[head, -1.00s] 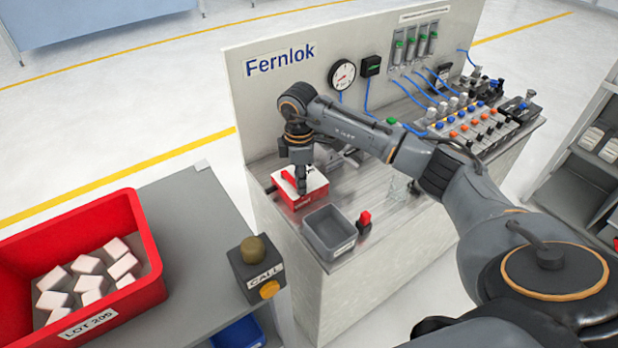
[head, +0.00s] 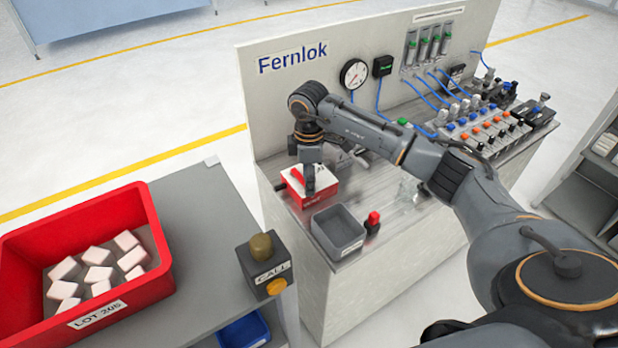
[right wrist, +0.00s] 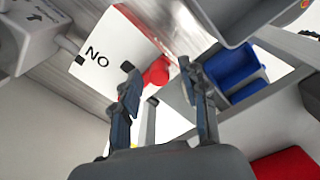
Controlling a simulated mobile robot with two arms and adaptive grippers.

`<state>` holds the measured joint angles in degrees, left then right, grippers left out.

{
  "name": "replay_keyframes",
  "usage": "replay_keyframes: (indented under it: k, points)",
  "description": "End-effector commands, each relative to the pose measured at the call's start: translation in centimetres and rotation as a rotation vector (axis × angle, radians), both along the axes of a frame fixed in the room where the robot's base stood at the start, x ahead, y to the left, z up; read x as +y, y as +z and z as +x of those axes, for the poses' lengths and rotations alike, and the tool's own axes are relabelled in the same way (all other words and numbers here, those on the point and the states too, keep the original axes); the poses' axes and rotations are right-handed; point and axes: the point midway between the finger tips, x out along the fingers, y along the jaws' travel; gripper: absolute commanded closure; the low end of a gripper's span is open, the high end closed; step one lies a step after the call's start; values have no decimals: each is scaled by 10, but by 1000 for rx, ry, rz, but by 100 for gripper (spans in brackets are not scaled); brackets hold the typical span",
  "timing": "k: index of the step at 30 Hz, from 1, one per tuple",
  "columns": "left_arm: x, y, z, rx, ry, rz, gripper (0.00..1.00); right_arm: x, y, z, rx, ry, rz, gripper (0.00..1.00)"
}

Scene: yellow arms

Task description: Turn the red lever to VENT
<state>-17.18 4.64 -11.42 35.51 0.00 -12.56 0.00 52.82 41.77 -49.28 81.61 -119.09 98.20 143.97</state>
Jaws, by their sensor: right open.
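A red box with a white top (head: 322,173) sits at the near left end of the steel bench. My right gripper (head: 310,190) points down over it and hides part of the top. In the right wrist view the white top carries the letters "NO", and a red rounded piece, apparently the lever's end (right wrist: 157,73), shows at its edge. The right gripper (right wrist: 156,66) is open, with that red piece appearing between its two fingertips. I cannot tell whether they touch. The word VENT is not readable. My left gripper is not in view.
A grey tray (head: 338,232) and a small red-topped part (head: 373,222) stand close to the box. A call-button unit (head: 264,265) and a red bin (head: 160,250) of white blocks sit on the near table. A gauge panel (head: 280,100) rises behind the bench.

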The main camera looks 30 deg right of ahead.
Motion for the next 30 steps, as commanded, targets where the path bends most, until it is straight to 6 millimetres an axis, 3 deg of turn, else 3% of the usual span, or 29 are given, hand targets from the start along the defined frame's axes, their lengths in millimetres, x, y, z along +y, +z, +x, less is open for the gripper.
replay_keyframes:
  k: [5,18,24,30]
  points:
    - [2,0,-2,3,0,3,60,0,12,1,-3,0,0,56]
    - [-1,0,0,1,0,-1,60,0,99,0,-4,0,0,56]
    - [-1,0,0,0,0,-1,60,1,118,0,-1,0,0,56]
    - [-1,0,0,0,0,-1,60,1,120,-1,1,0,0,56]
